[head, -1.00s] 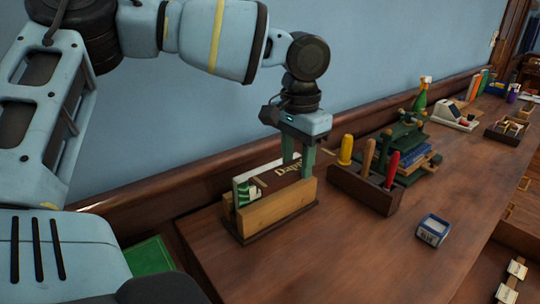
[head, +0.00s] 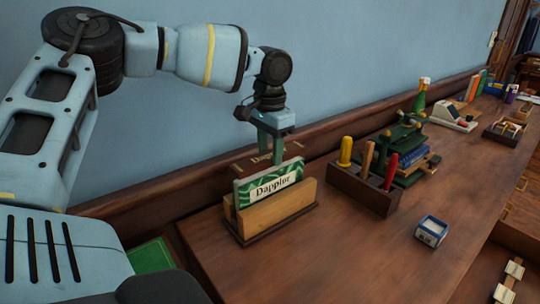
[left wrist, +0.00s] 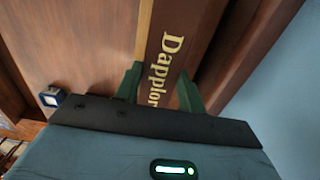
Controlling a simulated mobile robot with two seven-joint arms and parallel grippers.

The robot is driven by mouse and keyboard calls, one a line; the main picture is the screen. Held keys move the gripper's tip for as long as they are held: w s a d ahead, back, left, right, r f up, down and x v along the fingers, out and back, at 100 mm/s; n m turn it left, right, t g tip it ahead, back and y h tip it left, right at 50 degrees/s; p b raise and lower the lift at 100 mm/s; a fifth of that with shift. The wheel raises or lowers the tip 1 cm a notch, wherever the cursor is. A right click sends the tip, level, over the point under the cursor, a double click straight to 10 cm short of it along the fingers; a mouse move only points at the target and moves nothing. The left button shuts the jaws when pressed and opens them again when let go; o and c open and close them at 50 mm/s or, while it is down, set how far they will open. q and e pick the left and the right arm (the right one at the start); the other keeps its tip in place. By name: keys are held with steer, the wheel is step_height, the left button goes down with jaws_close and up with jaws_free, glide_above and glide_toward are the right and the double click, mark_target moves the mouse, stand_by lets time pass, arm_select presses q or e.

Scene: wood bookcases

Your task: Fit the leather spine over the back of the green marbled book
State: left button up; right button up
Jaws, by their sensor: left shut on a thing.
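The green marbled book (head: 290,173), with a cream label reading "Dapplor", stands in a wooden holder (head: 278,212) near the wall side of the bench. My left gripper (head: 271,152) points down just behind the book and is shut on the brown leather spine (head: 244,166). The spine has gold lettering and shows behind and above the book's top edge, its lower part hidden by the book. In the left wrist view the spine (left wrist: 178,30) lies between the two green fingers of the gripper (left wrist: 160,90). The right gripper is not in view.
A dark tool rack (head: 362,188) with yellow, tan and red handles stands right of the holder. Behind it is a green press (head: 404,140) with stacked books. A small blue-and-white box (head: 431,231) sits on the bench. The front of the bench is mostly clear.

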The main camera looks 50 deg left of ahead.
mark_target(270, 155)
arm_select(q)
steer(key=shift+f, duration=0.85)
steer(key=shift+f, duration=0.4)
steer(key=shift+f, duration=0.25)
steer(key=o, duration=0.9)
steer(key=shift+o, duration=0.2)
steer(key=shift+r, duration=0.1)
step_height(270, 155, up, 13)
steer(key=shift+p, duration=0.3)
